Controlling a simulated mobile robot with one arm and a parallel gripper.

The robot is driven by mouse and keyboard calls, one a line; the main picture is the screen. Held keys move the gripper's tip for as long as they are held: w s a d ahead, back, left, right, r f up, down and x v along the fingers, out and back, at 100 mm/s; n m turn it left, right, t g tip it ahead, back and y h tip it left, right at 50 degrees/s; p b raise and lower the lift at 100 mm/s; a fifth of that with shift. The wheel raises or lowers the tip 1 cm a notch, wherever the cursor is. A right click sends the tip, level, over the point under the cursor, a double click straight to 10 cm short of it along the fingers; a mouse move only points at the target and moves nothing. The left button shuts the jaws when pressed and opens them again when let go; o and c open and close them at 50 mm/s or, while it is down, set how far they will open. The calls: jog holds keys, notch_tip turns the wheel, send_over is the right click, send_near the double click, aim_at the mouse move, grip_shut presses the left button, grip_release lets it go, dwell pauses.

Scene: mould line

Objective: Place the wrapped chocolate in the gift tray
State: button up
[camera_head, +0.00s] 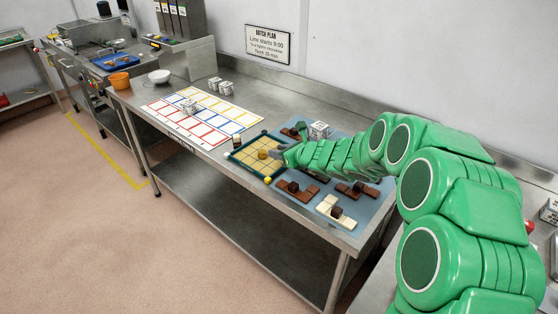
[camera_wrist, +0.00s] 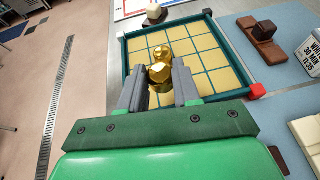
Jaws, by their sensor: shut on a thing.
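The wrapped chocolate (camera_wrist: 161,72) is a shiny gold lump between my fingertips in the wrist view. My gripper (camera_wrist: 159,80) is shut on it, over the gift tray (camera_wrist: 125,55). The tray is a square with a green rim and tan cells divided by green lines. In the head view the gold chocolate (camera_head: 263,153) shows over the tray's cells, left of my gripper (camera_head: 277,153). I cannot tell whether it touches the tray floor. The cells that show around it look empty.
A blue-grey mat (camera_head: 347,220) right of the tray bears brown and cream chocolate pieces, with a white labelled block (camera_head: 319,130) behind. A sheet of coloured grids (camera_head: 215,128) lies left of the tray. The tray has coloured corners, one red (camera_wrist: 257,90). An orange cup (camera_head: 120,81) stands farther left.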

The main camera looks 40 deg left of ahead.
aim_at(279, 167)
jog(key=shift+w+a+f, duration=0.2)
jog(key=shift+a+f, duration=0.05)
jog(key=shift+f, duration=0.2)
jog(key=shift+w+a+f, duration=0.2)
jog(key=shift+a+f, duration=0.05)
jog(key=shift+f, duration=1.5)
jog(key=shift+f, duration=0.1)
jog(key=o, duration=1)
jog(key=shift+d+r, duration=0.2)
jog(key=shift+d, duration=0.05)
jog(key=v, duration=1.1)
jog(key=shift+s+d, duration=0.1)
jog(key=shift+d, duration=0.05)
jog(key=shift+d+r, duration=0.1)
